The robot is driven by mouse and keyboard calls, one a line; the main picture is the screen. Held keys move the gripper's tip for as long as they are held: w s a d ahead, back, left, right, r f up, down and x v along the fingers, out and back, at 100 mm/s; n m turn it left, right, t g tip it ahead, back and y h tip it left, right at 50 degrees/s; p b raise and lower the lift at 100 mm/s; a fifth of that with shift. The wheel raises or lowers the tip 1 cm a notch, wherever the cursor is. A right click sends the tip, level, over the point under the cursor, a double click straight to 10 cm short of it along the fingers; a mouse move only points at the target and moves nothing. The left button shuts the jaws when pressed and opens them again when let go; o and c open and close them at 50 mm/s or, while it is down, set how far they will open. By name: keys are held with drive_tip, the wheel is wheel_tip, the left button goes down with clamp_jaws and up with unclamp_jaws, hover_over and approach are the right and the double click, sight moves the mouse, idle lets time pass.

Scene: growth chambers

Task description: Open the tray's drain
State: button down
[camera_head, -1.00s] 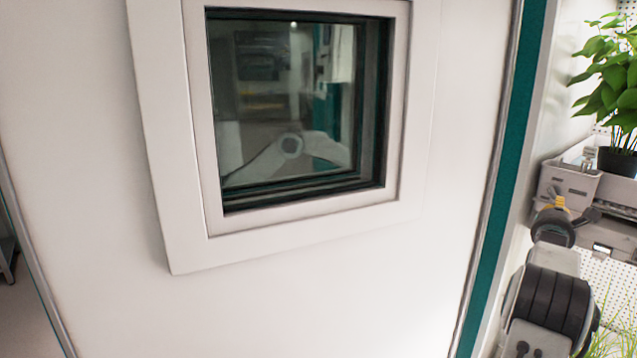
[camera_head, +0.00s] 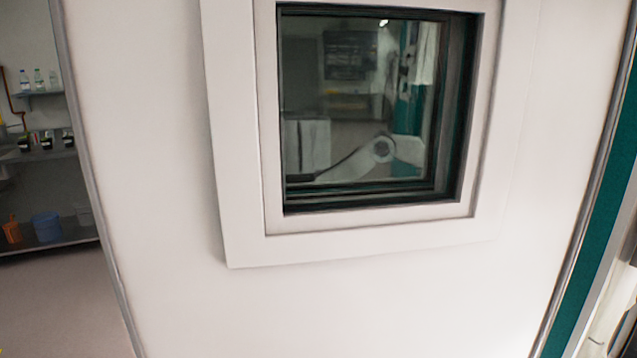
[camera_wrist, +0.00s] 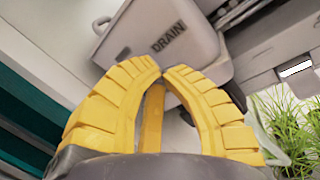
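In the wrist view a light grey tray (camera_wrist: 190,22) with the word DRAIN on its side is just beyond my gripper (camera_wrist: 162,75). The gripper's yellow ribbed fingers curve inward and their tips nearly meet in front of the tray's lower part. A narrow yellow strip (camera_wrist: 152,120) shows between the fingers; I cannot tell whether it is part of the gripper or a handle. A dark piece (camera_wrist: 235,95) shows behind the right finger. The drain's own state cannot be made out. In the head view neither the tray nor the gripper can be made out.
A white wall with a framed window (camera_head: 365,110) fills the head view. At left are shelves with bottles (camera_head: 38,78) and a blue container (camera_head: 47,227). A teal post (camera_head: 590,240) stands at right. Green grass-like plants (camera_wrist: 283,125) grow right of my gripper.

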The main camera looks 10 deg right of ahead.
drive_tip(key=shift+s+d+f+b, duration=0.1)
drive_tip(key=shift+s+d+b, duration=0.2)
drive_tip(key=shift+b, duration=1.15)
drive_tip(key=c, duration=2)
unclamp_jaws()
drive_tip(key=shift+a, duration=0.15)
